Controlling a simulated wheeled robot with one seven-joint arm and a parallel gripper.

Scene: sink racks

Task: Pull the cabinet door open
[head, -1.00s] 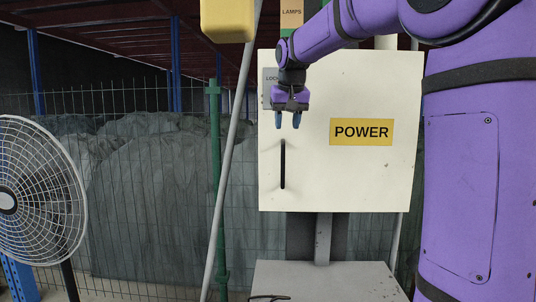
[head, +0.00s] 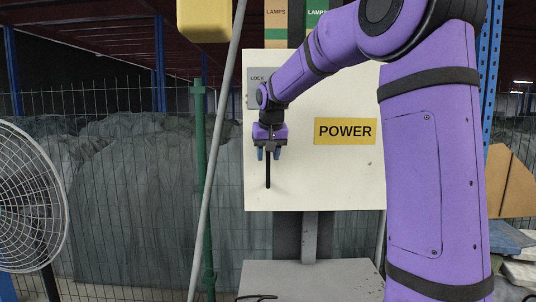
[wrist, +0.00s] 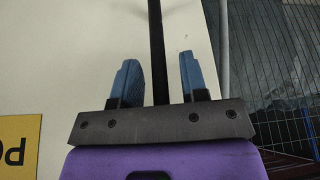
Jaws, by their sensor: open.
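The cabinet door (head: 330,185) is a cream white panel with a yellow POWER label (head: 345,131). It looks closed. A thin black vertical handle (head: 268,175) is at its left side. My gripper (head: 268,154) points down in front of the handle's upper part, hiding it there. In the wrist view the open blue fingers (wrist: 160,80) stand on either side of the black handle (wrist: 156,45), with gaps on both sides. Whether the fingertips reach the handle's depth is hard to tell.
A grey LOCK plate (head: 257,82) is behind my wrist on the door. A grey slanted pole (head: 212,170) and green post (head: 199,140) stand left of the cabinet. A fan (head: 30,200) is at far left. A grey box (head: 310,280) is below.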

